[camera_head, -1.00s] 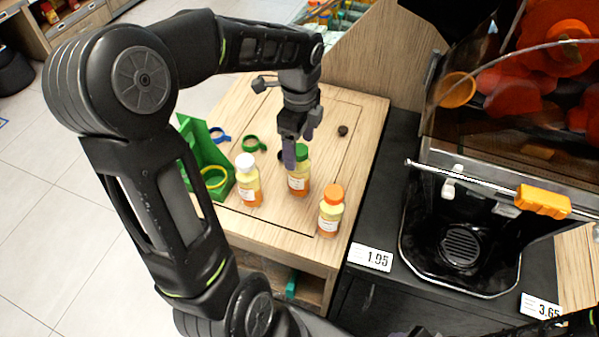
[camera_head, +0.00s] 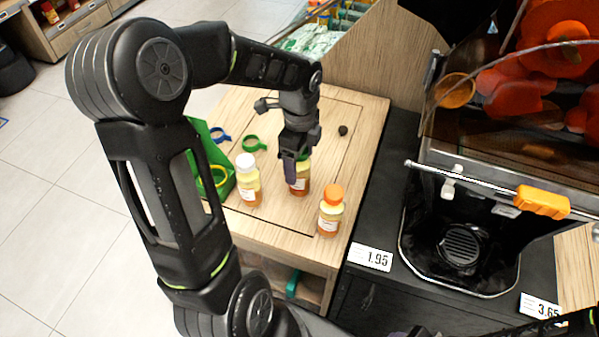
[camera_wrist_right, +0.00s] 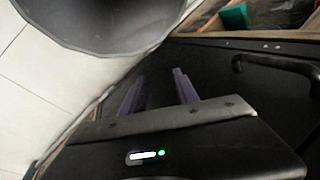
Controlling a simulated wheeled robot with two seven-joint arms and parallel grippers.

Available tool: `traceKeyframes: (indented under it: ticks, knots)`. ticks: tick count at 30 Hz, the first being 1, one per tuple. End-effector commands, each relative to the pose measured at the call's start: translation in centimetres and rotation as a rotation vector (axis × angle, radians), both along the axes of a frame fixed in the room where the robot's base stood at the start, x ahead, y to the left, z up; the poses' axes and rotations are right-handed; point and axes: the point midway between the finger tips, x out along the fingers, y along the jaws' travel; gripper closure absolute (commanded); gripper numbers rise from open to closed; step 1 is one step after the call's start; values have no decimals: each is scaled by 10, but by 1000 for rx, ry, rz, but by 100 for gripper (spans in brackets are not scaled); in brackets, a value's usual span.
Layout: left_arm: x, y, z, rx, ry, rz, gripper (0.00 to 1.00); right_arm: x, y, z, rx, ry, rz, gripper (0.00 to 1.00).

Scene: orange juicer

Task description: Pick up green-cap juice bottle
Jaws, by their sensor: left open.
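The green-cap juice bottle (camera_head: 300,187) stands upright on the wooden table, between a white-cap bottle (camera_head: 248,182) and an orange-cap bottle (camera_head: 330,212). My left gripper (camera_head: 292,172) is open and points down at the green-cap bottle. One dark finger hangs in front of the bottle's left side, and the gripper hides most of the green cap. I cannot tell whether the fingers touch the bottle. In the right wrist view my right gripper (camera_wrist_right: 160,90) has its two purple fingers apart with nothing between them.
A green holder (camera_head: 217,183) with a yellow ring stands at the wooden table's (camera_head: 365,115) left edge. A blue ring (camera_head: 220,135), a green ring (camera_head: 254,143) and a small dark knob (camera_head: 343,130) lie behind the bottles. The juicer (camera_head: 470,235) stands at right.

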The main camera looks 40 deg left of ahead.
Motion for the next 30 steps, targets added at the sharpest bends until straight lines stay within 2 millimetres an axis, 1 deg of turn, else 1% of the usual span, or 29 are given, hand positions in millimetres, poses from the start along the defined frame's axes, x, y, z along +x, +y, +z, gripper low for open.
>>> traceKeyframes:
  ticks: [7, 30]
  knots:
    - [0, 0, 0, 0, 0, 0, 24, 0, 0, 0, 0, 0, 0, 64]
    - [0, 0, 0, 0, 0, 0, 87, 0, 0, 0, 0, 0, 0, 64]
